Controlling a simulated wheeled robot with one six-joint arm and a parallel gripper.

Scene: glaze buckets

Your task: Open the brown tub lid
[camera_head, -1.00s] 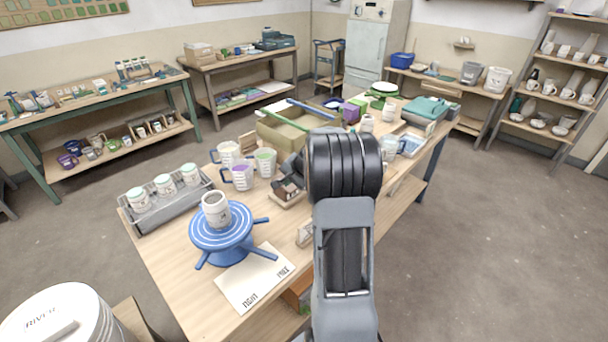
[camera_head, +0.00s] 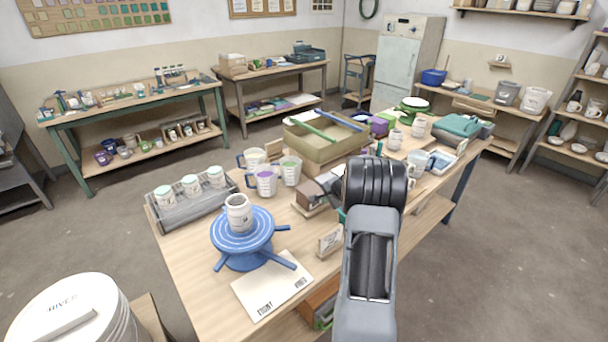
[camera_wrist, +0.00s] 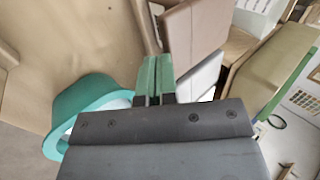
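A small brown box (camera_head: 309,199), which looks like the brown tub, stands mid-table on a pale base. A grey part sits beside it, and my arm partly covers its right side. In the wrist view a flat brown panel (camera_wrist: 194,45), which looks like its lid, is just right of my fingertips; I cannot tell whether they touch it. My gripper (camera_wrist: 153,66) has two green fingers side by side, nearly touching, with nothing seen between them. In the head view my arm hides the gripper's tips.
A teal-rimmed round vessel (camera_wrist: 78,112) is close left of my fingers. Measuring jugs (camera_head: 264,181) stand left of the box, a small sign (camera_head: 330,242) in front, and a large open tan box (camera_head: 318,147) behind. A blue wheel (camera_head: 243,240) carries a mug.

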